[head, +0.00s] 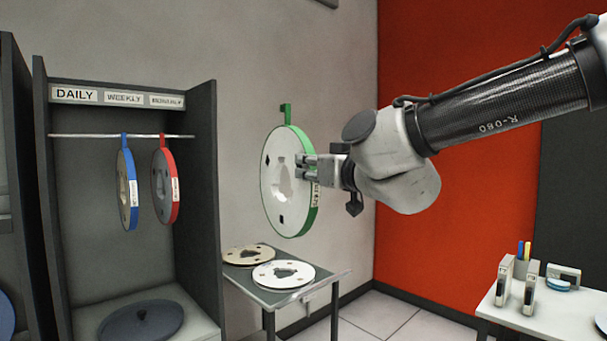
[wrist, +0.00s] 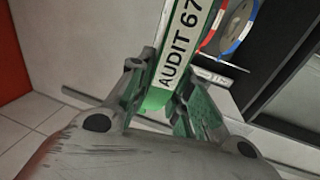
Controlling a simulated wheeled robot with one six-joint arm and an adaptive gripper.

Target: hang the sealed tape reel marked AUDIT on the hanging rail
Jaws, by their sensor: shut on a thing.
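The tape reel (head: 302,205) has a white face, a green rim and a green hook on top. In the wrist view its rim label (wrist: 183,42) reads AUDIT 67, the rest cut off. My gripper (head: 318,170) is shut on the reel's right edge and holds it upright in the air. In the wrist view my gripper's fingers (wrist: 168,95) lie on both sides of the green rim. The hanging rail (head: 98,135) runs across the cabinet at the left, apart from the held reel. A blue reel (head: 127,190) and a red reel (head: 166,186) hang from it.
The cabinet (head: 207,180) has labels DAILY, WEEKLY and one likely MONTHLY. Its right side wall stands between the rail and the held reel. A dark disc (head: 141,320) lies on its floor. A small table (head: 338,284) below holds two flat reels. A white desk (head: 548,322) stands right.

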